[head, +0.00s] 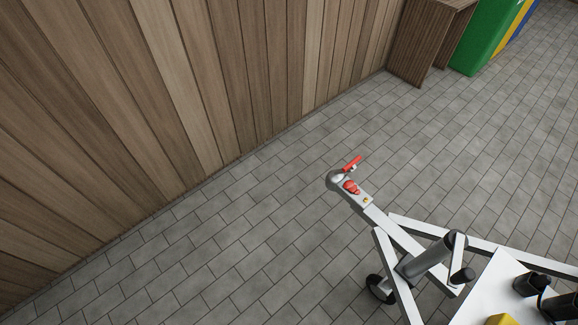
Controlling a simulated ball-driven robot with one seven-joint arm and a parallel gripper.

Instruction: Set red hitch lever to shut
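The red hitch lever (352,163) sits at the front end of a trailer's hitch coupling. It sticks up at a slant toward the upper right, apart from the coupling's body along most of its length. The rounded grey coupler head (335,179) is at its lower left. A second red part (351,187) lies just behind it on the white drawbar (392,229). The lever is small here, and its exact setting is hard to read. My gripper is not in the head view.
A small wheel (380,289) and grey cylinders (428,257) are on the trailer frame. A white surface with dark items and a yellow block (501,320) is at lower right. A wooden wall (150,90) runs along the left. Paved floor (230,250) around the hitch is clear.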

